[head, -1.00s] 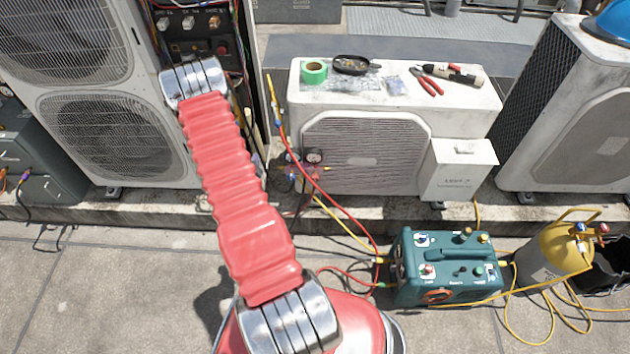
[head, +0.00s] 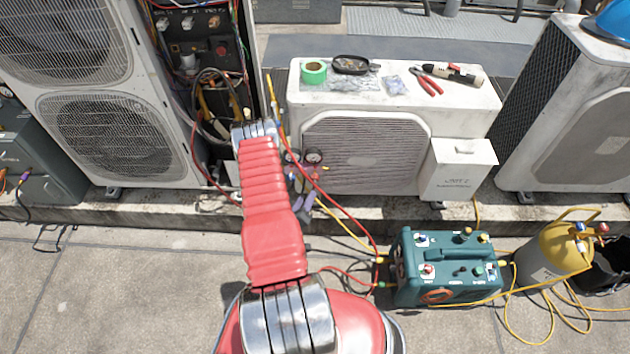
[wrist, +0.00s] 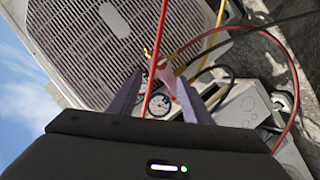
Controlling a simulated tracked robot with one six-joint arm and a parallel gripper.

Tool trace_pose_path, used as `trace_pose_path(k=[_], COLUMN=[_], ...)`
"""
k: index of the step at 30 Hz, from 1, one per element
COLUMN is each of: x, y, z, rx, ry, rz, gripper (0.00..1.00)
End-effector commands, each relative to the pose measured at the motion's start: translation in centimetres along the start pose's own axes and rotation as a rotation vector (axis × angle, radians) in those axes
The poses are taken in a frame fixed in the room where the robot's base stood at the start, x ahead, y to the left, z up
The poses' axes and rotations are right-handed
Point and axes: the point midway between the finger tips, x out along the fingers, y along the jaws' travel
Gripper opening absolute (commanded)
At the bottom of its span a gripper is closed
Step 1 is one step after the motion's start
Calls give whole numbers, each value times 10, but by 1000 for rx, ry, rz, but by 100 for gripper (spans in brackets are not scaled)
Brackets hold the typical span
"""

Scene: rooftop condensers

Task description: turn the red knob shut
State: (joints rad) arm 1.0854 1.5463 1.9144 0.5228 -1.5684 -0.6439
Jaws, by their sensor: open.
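A gauge manifold with two round dials (head: 313,156) hangs in front of the white condenser, with hoses attached. In the wrist view one dial (wrist: 160,103) shows between my fingers. Small red parts show on the pinkish manifold body (wrist: 161,72); I cannot tell for certain which is the red knob. My gripper (head: 303,202) has purple fingers and shows just below the manifold in the head view. In the wrist view my gripper (wrist: 161,78) is open and empty, its fingers either side of the manifold in the picture. Contact cannot be told.
Red (head: 340,212) and yellow hoses run from the manifold to a green machine (head: 445,268). An open electrical panel (head: 195,40) with wires and a red button stands at left. Tools and green tape (head: 314,71) lie on the condenser top. A yellow-topped cylinder (head: 550,250) stands at right.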

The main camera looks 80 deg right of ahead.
Motion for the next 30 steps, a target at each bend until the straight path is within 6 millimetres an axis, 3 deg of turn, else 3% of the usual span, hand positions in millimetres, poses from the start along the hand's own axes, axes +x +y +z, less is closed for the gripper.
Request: trace_pose_path(k=[11,30], x=[9,100], y=[0,0], z=[0,-1], rx=[3,2], ry=[0,1], rz=[0,0], gripper=[44,44])
